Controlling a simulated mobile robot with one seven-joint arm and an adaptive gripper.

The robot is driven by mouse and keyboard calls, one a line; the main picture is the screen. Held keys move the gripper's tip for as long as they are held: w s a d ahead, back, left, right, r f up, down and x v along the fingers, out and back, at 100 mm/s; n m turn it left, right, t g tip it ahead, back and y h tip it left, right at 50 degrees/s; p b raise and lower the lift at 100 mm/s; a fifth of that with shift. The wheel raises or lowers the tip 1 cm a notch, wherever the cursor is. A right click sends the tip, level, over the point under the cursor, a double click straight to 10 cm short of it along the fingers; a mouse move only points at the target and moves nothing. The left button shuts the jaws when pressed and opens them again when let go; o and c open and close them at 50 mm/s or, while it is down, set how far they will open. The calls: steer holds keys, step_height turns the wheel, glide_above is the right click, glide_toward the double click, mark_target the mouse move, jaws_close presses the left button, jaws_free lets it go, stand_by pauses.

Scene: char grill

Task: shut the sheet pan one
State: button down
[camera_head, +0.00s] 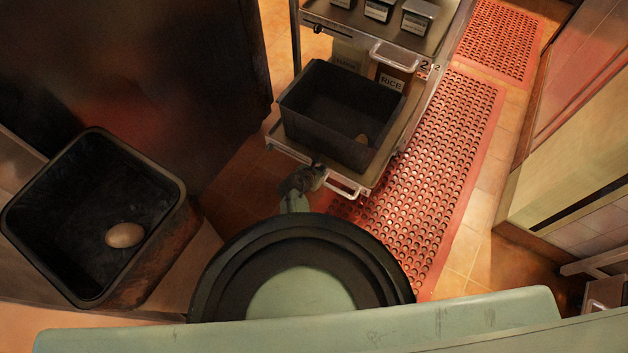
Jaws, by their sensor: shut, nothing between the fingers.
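A pulled-out sheet pan (381,172) juts from the rack toward me, below the upper level marked 2. I cannot read a number on it. My gripper (311,177) is shut and empty at the pan's front edge, just left of the handle. Its fingertips are small and dark, so I cannot tell whether they touch the pan. My own body hides the floor below it.
The rack's top tray (440,40) holds several small labelled containers. A bin labelled RICE (392,80) stands behind the pan. A red perforated mat (440,170) lies to the right. Another dark bin (160,165) holding a brown egg-like item (125,235) stands at left.

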mark_target(356, 122)
steer(key=w+d+b, duration=0.3)
steer(key=w+d, duration=0.2)
steer(key=w, duration=0.1)
steer(key=w+d+b, duration=0.3)
steer(key=w+d, duration=0.1)
steer(key=w, duration=0.3)
steer(key=w+d+b, duration=0.4)
steer(key=w+d, duration=0.1)
steer(key=w, duration=0.1)
steer(key=shift+w+d+f, duration=0.25)
steer(key=shift+w+d, duration=0.1)
steer(key=shift+w, duration=0.05)
steer(key=shift+w+d+r+b, duration=0.15)
steer(key=shift+w+d+b, duration=0.25)
steer(key=shift+w, duration=0.15)
